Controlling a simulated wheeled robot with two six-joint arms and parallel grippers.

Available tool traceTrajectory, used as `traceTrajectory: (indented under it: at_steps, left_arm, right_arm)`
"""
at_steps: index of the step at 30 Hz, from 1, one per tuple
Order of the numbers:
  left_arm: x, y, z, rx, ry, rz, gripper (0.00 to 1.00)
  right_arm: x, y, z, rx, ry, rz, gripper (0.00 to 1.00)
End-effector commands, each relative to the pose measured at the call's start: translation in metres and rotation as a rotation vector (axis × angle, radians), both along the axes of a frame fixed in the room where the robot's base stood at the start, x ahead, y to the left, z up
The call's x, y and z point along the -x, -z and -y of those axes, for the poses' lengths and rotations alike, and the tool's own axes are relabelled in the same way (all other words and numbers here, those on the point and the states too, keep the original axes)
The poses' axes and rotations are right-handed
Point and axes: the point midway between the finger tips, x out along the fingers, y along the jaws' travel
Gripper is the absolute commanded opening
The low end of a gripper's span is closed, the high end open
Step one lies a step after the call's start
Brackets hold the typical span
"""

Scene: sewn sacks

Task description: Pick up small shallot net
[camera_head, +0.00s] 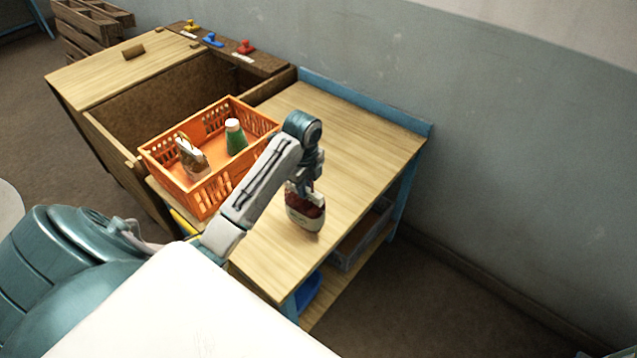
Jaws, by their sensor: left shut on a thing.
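The small shallot net (305,213), a dark red bag with a pale band, is at the right part of the wooden table (345,130). My left gripper (304,190) points down and is shut on the top of the net, which hangs upright below it. I cannot tell whether the bottom of the net touches the tabletop. My right gripper is not in view.
An orange crate (202,197) on the left of the table holds a green bottle with a white cap (236,138) and a brown and white bag (190,158). Behind is a wooden bin (130,72) with coloured stamps on its ledge. The back right tabletop is clear.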

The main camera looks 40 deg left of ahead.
Motion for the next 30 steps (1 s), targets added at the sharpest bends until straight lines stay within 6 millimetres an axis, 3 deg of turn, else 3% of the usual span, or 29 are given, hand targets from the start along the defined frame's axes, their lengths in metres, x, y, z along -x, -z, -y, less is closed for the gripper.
traceTrajectory:
  at_steps: [6, 12, 19, 30]
  left_arm:
    - [0.048, -0.003, -0.021, -0.009, 0.003, -0.001, 0.0]
    - [0.074, -0.006, -0.031, -0.007, 0.002, 0.001, 0.0]
    - [0.088, -0.009, -0.036, -0.003, 0.001, 0.0, 0.0]
    - [0.09, -0.01, -0.037, -0.002, 0.001, 0.001, 0.0]
  right_arm:
    - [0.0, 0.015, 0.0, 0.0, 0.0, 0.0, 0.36]
    - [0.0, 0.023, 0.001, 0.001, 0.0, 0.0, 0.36]
    - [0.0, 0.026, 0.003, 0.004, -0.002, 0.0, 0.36]
    - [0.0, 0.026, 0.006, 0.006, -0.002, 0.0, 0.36]
